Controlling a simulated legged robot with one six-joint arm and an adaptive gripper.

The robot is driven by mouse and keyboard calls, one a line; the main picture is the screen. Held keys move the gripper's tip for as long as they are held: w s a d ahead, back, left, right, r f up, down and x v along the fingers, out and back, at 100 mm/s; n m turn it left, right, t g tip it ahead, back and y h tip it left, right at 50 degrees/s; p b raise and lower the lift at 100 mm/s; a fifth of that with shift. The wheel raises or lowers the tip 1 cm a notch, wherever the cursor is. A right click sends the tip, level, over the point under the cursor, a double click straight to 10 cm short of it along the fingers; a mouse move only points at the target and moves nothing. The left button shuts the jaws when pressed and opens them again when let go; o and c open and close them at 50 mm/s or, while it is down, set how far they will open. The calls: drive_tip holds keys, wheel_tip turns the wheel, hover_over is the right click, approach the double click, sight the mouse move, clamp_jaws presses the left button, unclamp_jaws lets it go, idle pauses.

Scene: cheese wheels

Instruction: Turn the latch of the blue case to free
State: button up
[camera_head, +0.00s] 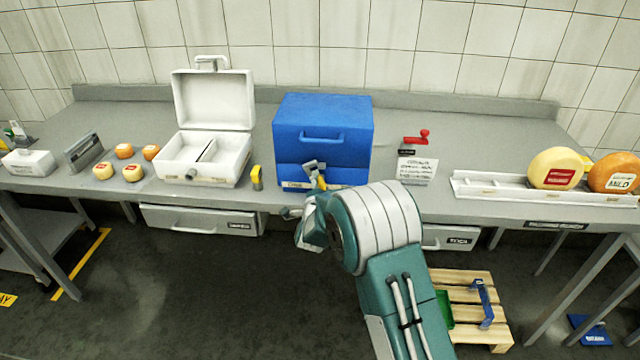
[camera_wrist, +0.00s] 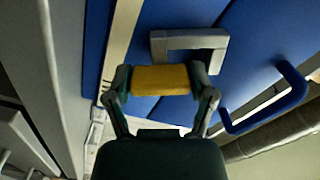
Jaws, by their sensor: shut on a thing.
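The blue case (camera_head: 290,140) stands shut on the counter, with a blue handle (camera_head: 322,136) on its front. Its latch is a grey angled metal piece with a yellow grip, low on the front. In the wrist view the grey part (camera_wrist: 205,40) lies against the blue front (camera_wrist: 245,55), and the yellow grip (camera_wrist: 160,79) sits between my fingers. My gripper (camera_wrist: 160,80) is shut on the yellow grip, one finger at each end. In the head view my gripper (camera_head: 312,197) is at the case's lower front, partly hidden by my own arm.
An open white case (camera_head: 212,100) stands left of the blue one, with a yellow piece (camera_head: 256,177) beside it. A red crank (camera_head: 417,137) and a sign (camera_head: 417,168) stand to the right. Cheese wheels (camera_head: 555,168) rest on a white rack. Drawers (camera_head: 200,219) hang below the counter.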

drive_tip(key=n, duration=0.6)
drive_tip(key=shift+f, duration=0.25)
drive_tip(key=n, duration=0.6)
drive_tip(key=shift+n, duration=0.3)
drive_tip(key=o, duration=1)
drive_tip(key=shift+o, duration=0.3)
drive_tip(key=shift+a, duration=0.1)
drive_tip(key=shift+r, duration=0.1)
drive_tip(key=s, duration=1.2)
drive_tip(key=shift+a, duration=0.2)
